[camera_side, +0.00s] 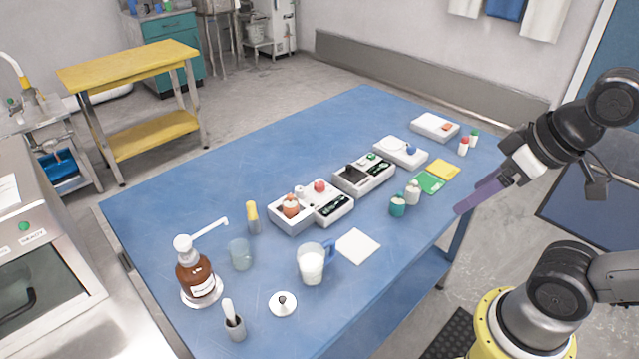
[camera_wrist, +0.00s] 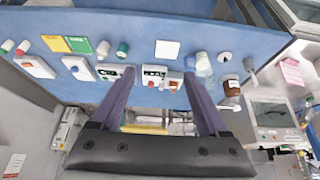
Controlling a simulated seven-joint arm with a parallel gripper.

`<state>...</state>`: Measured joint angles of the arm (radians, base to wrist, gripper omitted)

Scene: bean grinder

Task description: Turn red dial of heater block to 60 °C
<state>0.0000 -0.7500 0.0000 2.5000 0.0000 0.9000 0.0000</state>
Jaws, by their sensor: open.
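The heater block (camera_side: 335,207) is a pale box with a dark display, near the middle of the blue table in the side view. Its red dial (camera_side: 320,186) stands on top; the dial's setting is too small to read. In the wrist view the block (camera_wrist: 154,71) shows between my fingers, with the red dial (camera_wrist: 151,83) on it. My gripper (camera_side: 461,211) has long purple fingers and is open and empty. In the wrist view the two fingers (camera_wrist: 159,74) are spread wide.
A pale box with an orange-red item (camera_side: 290,206) adjoins the block. Another device with a black top (camera_side: 365,174) is behind it. Small bottles (camera_side: 398,205), a mug (camera_side: 311,264), a white sheet (camera_side: 358,246) and a brown pump bottle (camera_side: 195,275) stand around. The table's far left is clear.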

